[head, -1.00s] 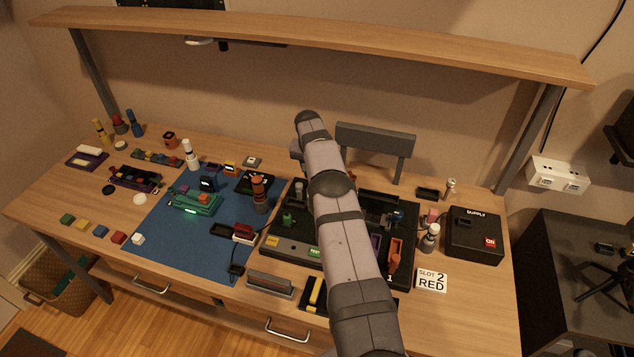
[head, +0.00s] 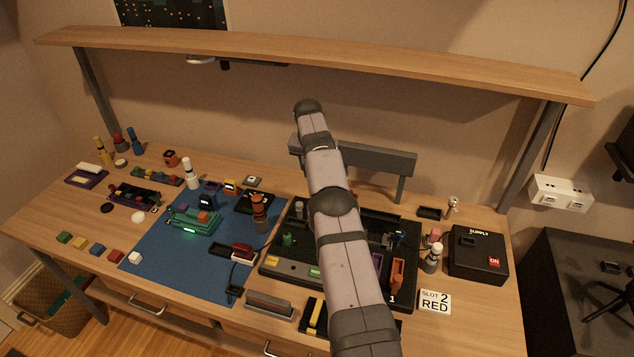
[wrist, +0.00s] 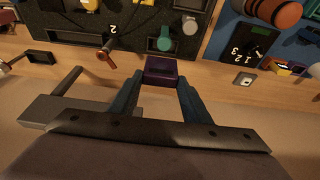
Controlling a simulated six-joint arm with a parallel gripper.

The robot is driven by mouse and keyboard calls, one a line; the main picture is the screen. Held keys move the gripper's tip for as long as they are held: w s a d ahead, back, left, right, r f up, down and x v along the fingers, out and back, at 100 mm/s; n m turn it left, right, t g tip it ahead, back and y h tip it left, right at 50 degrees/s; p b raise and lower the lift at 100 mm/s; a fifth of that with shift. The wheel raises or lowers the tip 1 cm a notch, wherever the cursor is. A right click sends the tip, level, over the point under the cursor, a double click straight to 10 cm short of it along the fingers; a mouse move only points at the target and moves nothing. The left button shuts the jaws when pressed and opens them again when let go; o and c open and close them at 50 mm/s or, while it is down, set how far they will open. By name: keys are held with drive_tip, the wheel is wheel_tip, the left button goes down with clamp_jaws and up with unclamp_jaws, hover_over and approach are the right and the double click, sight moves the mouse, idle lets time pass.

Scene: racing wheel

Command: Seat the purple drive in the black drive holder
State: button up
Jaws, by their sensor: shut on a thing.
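The purple drive (wrist: 161,68) is a small dark purple block between my gripper's two blue-grey fingers in the wrist view. My gripper (wrist: 161,84) is shut on it. In the head view my arm hides both gripper and drive. A small open black holder (head: 429,213), which looks like the drive holder, lies at the back right of the bench. It also shows in the wrist view (wrist: 40,58), left of the drive and apart from it. I see nothing inside it, but the view is small.
A dark board (head: 275,263) with upright parts stands in front of the gripper. A grey bar on a post (head: 375,160) rises beside my arm near the back edge. The black supply box (head: 477,252) and a white-topped bottle (head: 432,258) stand at right.

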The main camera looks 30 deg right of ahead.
drive_tip(key=shift+r+p, duration=0.3)
drive_tip(key=shift+r, duration=0.65)
drive_tip(key=shift+w+a, duration=0.2)
drive_tip(key=shift+a, duration=0.25)
drive_tip(key=a+f+p, duration=0.1)
drive_tip(key=a+f, duration=0.1)
drive_tip(key=a, duration=1.4)
drive_tip(key=a+f+p, duration=0.1)
drive_tip(key=a+f, duration=0.1)
drive_tip(key=a, duration=1.4)
drive_tip(key=shift+s+a+f, duration=0.15)
drive_tip(key=shift+s+a, duration=0.2)
drive_tip(key=shift+a, duration=0.05)
drive_tip(key=shift+f+b, duration=2)
drive_tip(key=shift+f, duration=0.9)
drive_tip(key=shift+f+b, duration=1.5)
drive_tip(key=shift+b, duration=0.05)
